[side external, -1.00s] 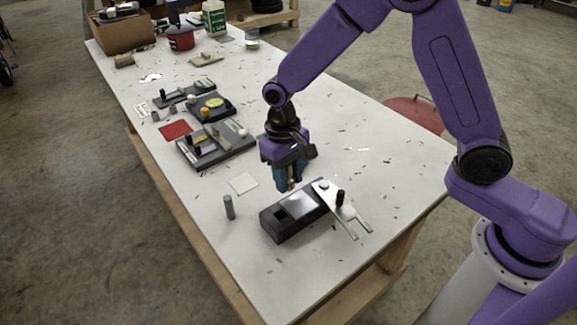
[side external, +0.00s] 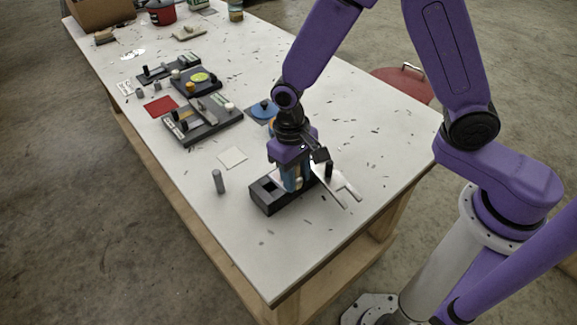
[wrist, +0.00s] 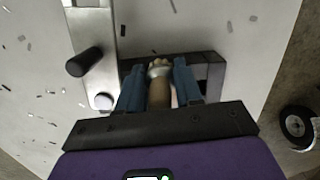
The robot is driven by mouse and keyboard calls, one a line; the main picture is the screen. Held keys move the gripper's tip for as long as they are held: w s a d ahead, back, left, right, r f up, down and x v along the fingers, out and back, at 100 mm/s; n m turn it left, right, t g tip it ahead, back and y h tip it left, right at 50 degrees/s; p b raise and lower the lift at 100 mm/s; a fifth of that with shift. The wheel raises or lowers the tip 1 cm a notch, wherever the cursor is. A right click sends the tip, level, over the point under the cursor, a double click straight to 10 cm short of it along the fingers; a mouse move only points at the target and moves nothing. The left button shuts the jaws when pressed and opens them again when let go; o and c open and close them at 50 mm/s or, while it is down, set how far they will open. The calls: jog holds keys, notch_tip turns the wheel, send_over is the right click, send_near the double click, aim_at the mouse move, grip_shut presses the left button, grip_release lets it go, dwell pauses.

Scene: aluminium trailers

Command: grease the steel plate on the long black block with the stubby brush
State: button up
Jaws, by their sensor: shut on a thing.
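The long black block (side external: 263,205) lies on the white table, with a square pocket near its left end. In the wrist view the block (wrist: 203,58) shows beyond my fingers. My gripper (side external: 295,187) is over the middle of the block, pointing down. Its blue fingers (wrist: 158,90) are shut on the stubby brush (wrist: 159,93), which has a brown handle and a pale metal band. The brush's tip is down at the block; I cannot tell whether it touches. The steel plate on the block is mostly hidden by my gripper and the brush.
A grey pin (side external: 218,181) stands to the left, near a pale square (side external: 232,158). The front table is clear.

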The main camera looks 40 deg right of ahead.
jog(key=shift+s, duration=0.25)
jog(key=shift+w+d, duration=0.1)
jog(key=shift+w, duration=3.5)
jog(key=shift+s+d, duration=0.35)
jog(key=shift+s, duration=3.2)
jog(key=shift+w, duration=3.35)
jog(key=shift+w+r, duration=0.15)
jog(key=shift+r, duration=0.1)
notch_tip(320, 180, up, 8)
jog(key=shift+f, duration=0.15)
